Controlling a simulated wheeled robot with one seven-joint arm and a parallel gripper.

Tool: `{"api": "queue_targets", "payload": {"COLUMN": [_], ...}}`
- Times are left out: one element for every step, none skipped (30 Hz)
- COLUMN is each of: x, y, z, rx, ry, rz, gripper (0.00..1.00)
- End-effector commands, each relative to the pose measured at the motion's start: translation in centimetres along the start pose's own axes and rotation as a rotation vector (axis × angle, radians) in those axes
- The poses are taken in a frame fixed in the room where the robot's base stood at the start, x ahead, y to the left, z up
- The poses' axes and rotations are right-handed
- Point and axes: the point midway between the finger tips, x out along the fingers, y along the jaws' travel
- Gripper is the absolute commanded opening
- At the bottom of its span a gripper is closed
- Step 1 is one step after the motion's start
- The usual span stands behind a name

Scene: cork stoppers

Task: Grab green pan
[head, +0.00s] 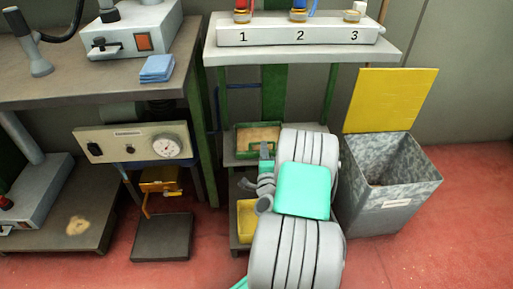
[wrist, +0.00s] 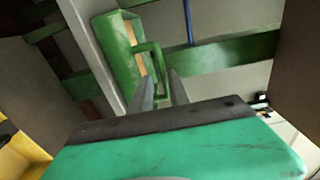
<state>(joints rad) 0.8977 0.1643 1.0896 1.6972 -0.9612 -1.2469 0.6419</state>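The green pan (head: 259,137) sits on a small shelf under the numbered unit; it holds a tan filling, and my arm partly hides it in the head view. In the wrist view the green pan (wrist: 120,55) is tilted in the picture, with its green loop handle (wrist: 155,55) toward me. My gripper (wrist: 163,88) is open, its two grey fingertips apart close to the handle. Part of the handle shows between the fingers; I cannot tell whether they touch it. In the head view my gripper (head: 266,160) is just in front of the pan.
A yellow pan (head: 247,222) is on a lower shelf. A grey bin (head: 400,185) with a yellow lid (head: 390,100) stands right of my arm. Green rack legs (head: 199,140) and a workbench (head: 60,80) are at the left. Red floor (head: 470,200) is free at the right.

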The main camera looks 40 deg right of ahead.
Motion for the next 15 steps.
{"api": "queue_targets", "payload": {"x": [0.6,0.9,1.2,1.4,1.5,1.8,1.9,2.1,2.5,2.8,3.2,3.7,4.1,4.5,5.0], "y": [-0.4,-0.4,-0.4,-0.4,-0.3,-0.4,-0.4,-0.4,-0.5,-0.6,-0.6,-0.7,-0.8,-0.8,-0.9], "z": [0.0,-0.1,-0.1,-0.2,-0.2,-0.2,-0.1,-0.1,0.0,0.1,0.1,0.2,0.3,0.3,0.4], "rx": [-0.002,-0.002,-0.003,-0.004,-0.004,-0.004,-0.004,-0.005,-0.005,-0.005,-0.006,-0.006,-0.006,-0.006,-0.007], "ry": [0.0,0.001,0.002,0.003,0.003,0.003,0.002,0.002,0.0,-0.001,-0.001,-0.002,-0.003,-0.003,-0.003], "rz": [0.001,0.001,0.002,0.0,0.001,0.0,0.001,0.001,0.001,0.001,0.002,0.003,0.003,0.002,0.002], "gripper": [0.22,0.22,0.22,0.22,0.22,0.22,0.22,0.22,0.22,0.22,0.22,0.22,0.22,0.22,0.22]}}
